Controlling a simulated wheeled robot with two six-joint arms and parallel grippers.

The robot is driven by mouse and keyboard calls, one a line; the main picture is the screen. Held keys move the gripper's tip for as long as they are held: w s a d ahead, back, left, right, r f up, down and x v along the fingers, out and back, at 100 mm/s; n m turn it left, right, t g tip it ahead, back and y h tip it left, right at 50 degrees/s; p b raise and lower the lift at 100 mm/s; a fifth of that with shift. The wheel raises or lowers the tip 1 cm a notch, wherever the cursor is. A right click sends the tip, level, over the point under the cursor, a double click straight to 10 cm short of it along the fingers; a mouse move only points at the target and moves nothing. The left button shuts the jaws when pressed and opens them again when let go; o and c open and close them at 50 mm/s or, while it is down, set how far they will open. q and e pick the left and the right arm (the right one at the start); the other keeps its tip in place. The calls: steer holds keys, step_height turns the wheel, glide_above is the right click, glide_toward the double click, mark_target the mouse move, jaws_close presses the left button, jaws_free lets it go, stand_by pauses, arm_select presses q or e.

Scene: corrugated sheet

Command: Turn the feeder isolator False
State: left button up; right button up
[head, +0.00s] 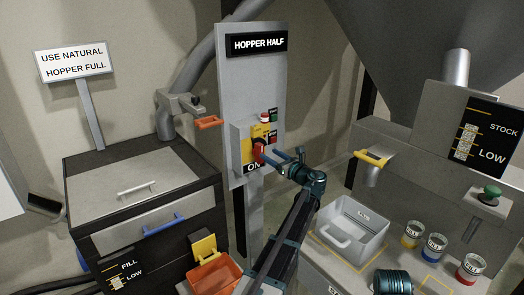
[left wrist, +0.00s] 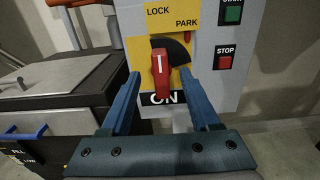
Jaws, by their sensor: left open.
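The feeder isolator is a red rotary handle (head: 259,152) on a yellow plate on the grey control box (head: 240,150). In the left wrist view the red handle (left wrist: 160,72) stands upright, its lower end at the ON label (left wrist: 163,98). LOCK and PARK labels are above it. My left gripper (head: 268,156) is in front of the box, close to the handle. In the left wrist view its blue fingers (left wrist: 160,78) are open, one on each side of the handle, with gaps visible. Whether the tips reach its depth is unclear.
Green START (left wrist: 233,14) and red STOP (left wrist: 224,62) buttons are right of the handle. A HOPPER HALF sign (head: 259,43) tops the panel. A dark cabinet (head: 140,195) stands left. A grey bin (head: 349,228) and several small tins are right.

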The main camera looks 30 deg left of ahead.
mark_target(262, 149)
arm_select(q)
steer(key=shift+x, duration=3.15)
jaws_close()
